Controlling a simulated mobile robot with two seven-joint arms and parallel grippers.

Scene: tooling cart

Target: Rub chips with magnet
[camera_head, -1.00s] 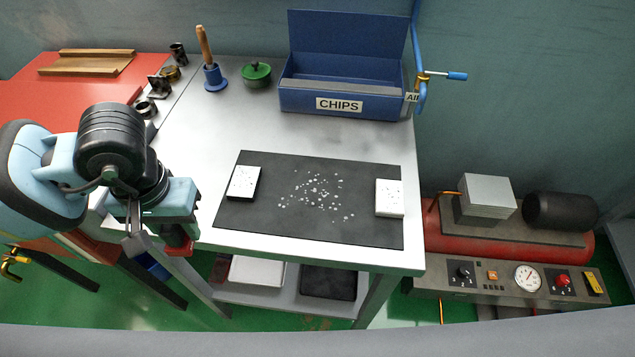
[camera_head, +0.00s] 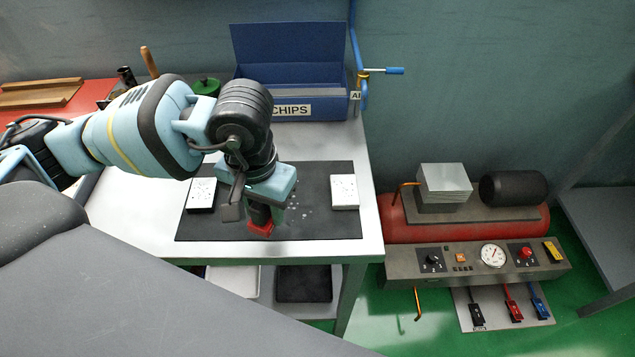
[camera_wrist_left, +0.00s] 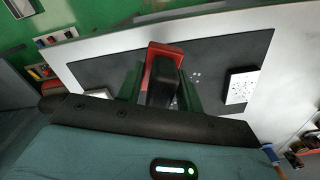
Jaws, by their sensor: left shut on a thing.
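My left gripper (camera_head: 262,212) is shut on the magnet (camera_head: 261,230), a red block with a dark body. In the left wrist view the magnet (camera_wrist_left: 162,52) sits between the green fingers. It is over the dark mat (camera_head: 330,222), near the mat's front edge; whether it touches the mat I cannot tell. The pale chips (camera_head: 302,210) lie scattered on the mat, partly hidden by the gripper. A few chips (camera_wrist_left: 194,77) show beside the magnet in the left wrist view. My right gripper is not in view.
White speckled blocks stand at the mat's left (camera_head: 201,193) and right (camera_head: 344,192). The blue CHIPS bin (camera_head: 288,50) stands behind, partly covered by my arm. A blue air pipe (camera_head: 354,50) rises beside it. The compressor (camera_head: 460,222) stands to the right of the bench.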

